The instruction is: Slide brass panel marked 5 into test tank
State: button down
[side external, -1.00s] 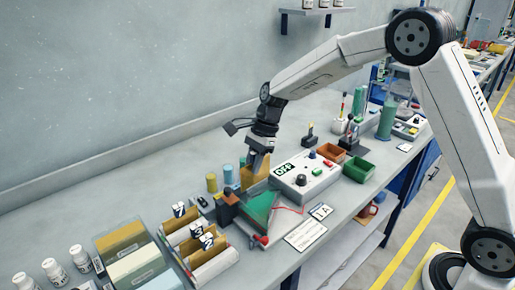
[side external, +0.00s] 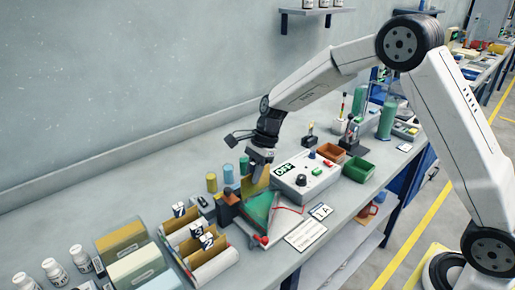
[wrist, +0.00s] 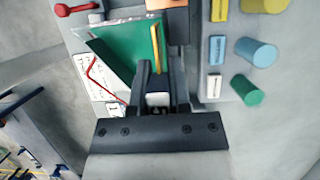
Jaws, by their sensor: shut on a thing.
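My gripper (side external: 262,168) is shut on a brass panel (side external: 254,186), which hangs upright below the jaws. In the wrist view my gripper (wrist: 160,78) points at the test tank, and the panel shows as a thin yellow edge (wrist: 156,48). The test tank (wrist: 115,48) is wedge-shaped with green inside; it also shows in the side view (side external: 262,214). The panel is at the tank's back part in the side view, overlapping the green. I cannot tell how deep its lower edge is. No number is readable on the panel.
A control box (side external: 305,182) reading OFF stands right of the tank. A dark block with an orange top (side external: 229,198) is close on the left. Yellow (side external: 211,182) and blue cylinders stand behind. Racks with numbered cards (side external: 195,236) are at left. A red lead runs beside the tank.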

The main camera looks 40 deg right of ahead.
aim_at(255, 191)
jog(key=shift+f, duration=2)
jog(key=shift+s+f, duration=0.25)
jog(key=shift+f, duration=0.6)
jog(key=shift+s+f, duration=0.1)
jog(key=shift+f, duration=0.05)
jog(key=shift+c, duration=2.4)
grip_release()
jog(key=shift+w+a+v, duration=0.1)
jog(key=shift+w+v, duration=0.05)
jog(key=shift+v, duration=2.3)
jog(key=shift+w+a+v, duration=0.15)
jog(key=shift+v, duration=2.3)
jog(key=s+d+f+n+t+h, duration=0.1)
jog(key=s+n+h, duration=0.1)
jog(key=s+n, duration=0.7)
jog(key=s+d+f+n+t+h, duration=0.1)
jog(key=s+n+h, duration=0.1)
jog(key=s+n, duration=0.7)
jog(key=s, duration=0.3)
jog(key=shift+d+f+t, duration=0.3)
